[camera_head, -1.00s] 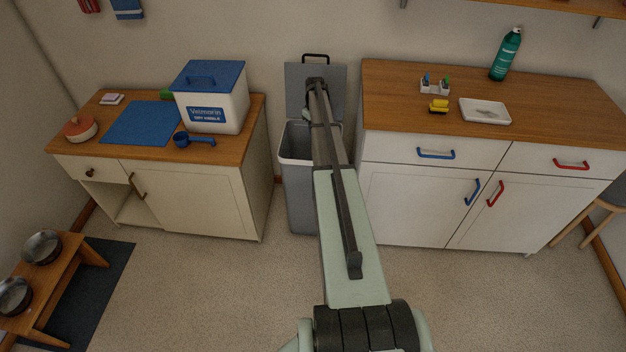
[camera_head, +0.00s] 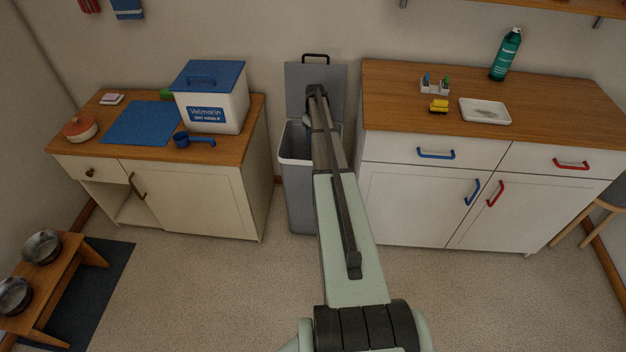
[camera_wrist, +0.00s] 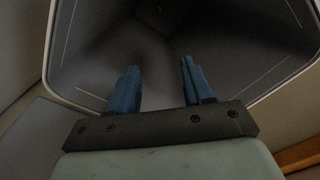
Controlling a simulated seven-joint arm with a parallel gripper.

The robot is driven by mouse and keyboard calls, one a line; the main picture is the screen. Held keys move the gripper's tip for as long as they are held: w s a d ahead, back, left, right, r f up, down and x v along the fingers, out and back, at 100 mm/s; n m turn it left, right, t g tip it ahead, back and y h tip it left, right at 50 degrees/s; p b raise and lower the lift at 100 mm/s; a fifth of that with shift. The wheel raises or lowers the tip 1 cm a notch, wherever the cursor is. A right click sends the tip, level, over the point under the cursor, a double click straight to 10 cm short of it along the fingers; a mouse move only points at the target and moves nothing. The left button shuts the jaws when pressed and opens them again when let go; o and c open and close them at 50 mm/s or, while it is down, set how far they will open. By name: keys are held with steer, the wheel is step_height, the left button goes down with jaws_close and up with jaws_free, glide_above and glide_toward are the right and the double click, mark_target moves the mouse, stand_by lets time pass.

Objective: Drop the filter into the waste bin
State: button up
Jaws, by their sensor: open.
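The grey waste bin (camera_head: 299,190) stands between the two cabinets with its lid (camera_head: 299,78) raised against the wall. My arm reaches over it and hides part of its opening in the head view. In the wrist view my gripper (camera_wrist: 158,68) has its two blue fingers apart, with nothing between them, over the bin's dark interior (camera_wrist: 225,50). A dim brownish patch shows deep in the bin at the top of the wrist view; I cannot tell what it is. I cannot make out the filter in either current view.
The left cabinet carries a white tub with a blue lid (camera_head: 210,105), a blue scoop (camera_head: 194,140) and a blue mat (camera_head: 140,123). The right cabinet carries a white tray (camera_head: 485,111) and a green spray can (camera_head: 506,55). The cabinets flank the bin closely.

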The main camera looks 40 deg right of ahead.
steer(key=shift+r, duration=0.1)
step_height(320, 180, up, 14)
steer(key=shift+f, duration=0.2)
stand_by(0.5)
stand_by(0.5)
steer(key=s+a+f+m+g, duration=0.1)
steer(key=s+a+f+m, duration=0.2)
steer(key=s+a+f, duration=0.95)
steer(key=s+a+f+m, duration=0.2)
steer(key=s+a+f, duration=0.95)
steer(key=a, duration=0.55)
steer(key=s+a+f+n+g, duration=0.1)
steer(key=s+a+f+g, duration=0.1)
steer(key=s+a, duration=0.5)
steer(key=s+a+f+n+g, duration=0.2)
steer(key=s+a+f, duration=0.2)
steer(key=s+a, duration=0.3)
steer(key=s+a+f+n+g, duration=0.1)
steer(key=s+a+f+n, duration=0.1)
steer(key=s+a, duration=0.6)
steer(key=s, duration=0.6)
steer(key=shift+s+f+g, duration=0.2)
steer(key=shift+f+g, duration=0.2)
